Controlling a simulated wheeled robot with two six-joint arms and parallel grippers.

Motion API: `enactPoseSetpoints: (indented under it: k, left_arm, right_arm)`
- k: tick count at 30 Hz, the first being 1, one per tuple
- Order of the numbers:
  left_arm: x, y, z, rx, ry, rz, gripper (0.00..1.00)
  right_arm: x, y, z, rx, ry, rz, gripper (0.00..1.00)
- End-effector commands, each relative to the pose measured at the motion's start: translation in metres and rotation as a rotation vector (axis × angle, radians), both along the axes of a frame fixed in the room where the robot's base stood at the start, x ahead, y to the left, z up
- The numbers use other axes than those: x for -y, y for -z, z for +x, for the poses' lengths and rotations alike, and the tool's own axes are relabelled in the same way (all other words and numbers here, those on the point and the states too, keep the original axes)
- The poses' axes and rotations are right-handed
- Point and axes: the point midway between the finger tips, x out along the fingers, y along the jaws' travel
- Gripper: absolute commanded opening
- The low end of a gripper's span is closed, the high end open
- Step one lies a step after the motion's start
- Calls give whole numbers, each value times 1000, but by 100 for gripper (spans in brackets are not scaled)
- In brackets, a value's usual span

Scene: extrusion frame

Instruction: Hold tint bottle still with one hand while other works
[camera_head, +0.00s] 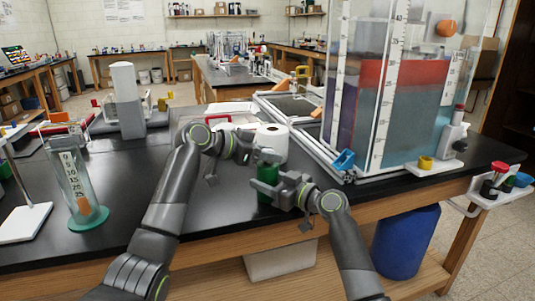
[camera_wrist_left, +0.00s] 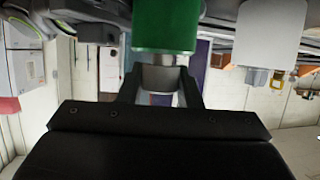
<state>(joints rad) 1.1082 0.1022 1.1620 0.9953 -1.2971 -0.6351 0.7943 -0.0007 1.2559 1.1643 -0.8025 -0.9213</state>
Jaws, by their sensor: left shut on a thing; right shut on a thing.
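The tint bottle, a green cylinder (camera_head: 266,174), stands upright at the front of the black bench, partly hidden by my grippers. My left gripper (camera_head: 265,156) is at its top. In the left wrist view, which looks upside down, the green body (camera_wrist_left: 166,25) is at the top. A grey neck or cap (camera_wrist_left: 159,76) sits between the fingers of my left gripper (camera_wrist_left: 161,88), which is shut on it. My right gripper (camera_head: 268,188) is lower and shut around the green body. Whether the bottle's base touches the bench is hard to tell.
A white roll (camera_head: 272,140) stands just behind the bottle. A large clear tank (camera_head: 412,95) with coloured liquid fills the right. A clear cylinder on a green base (camera_head: 88,218) stands at left. The bench's front edge (camera_head: 260,232) is close.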

Motion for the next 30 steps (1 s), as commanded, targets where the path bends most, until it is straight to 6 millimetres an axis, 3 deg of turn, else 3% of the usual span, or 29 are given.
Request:
enactPoseSetpoints:
  k: [12, 30]
  left_arm:
    - [-1, 2, 2, -5, 242, 4, 9]
    - [-2, 3, 4, -3, 443, 7, 9]
  right_arm:
    - [-1, 0, -1, 2, -3, 0, 25]
    - [-2, -1, -1, 3, -6, 0, 25]
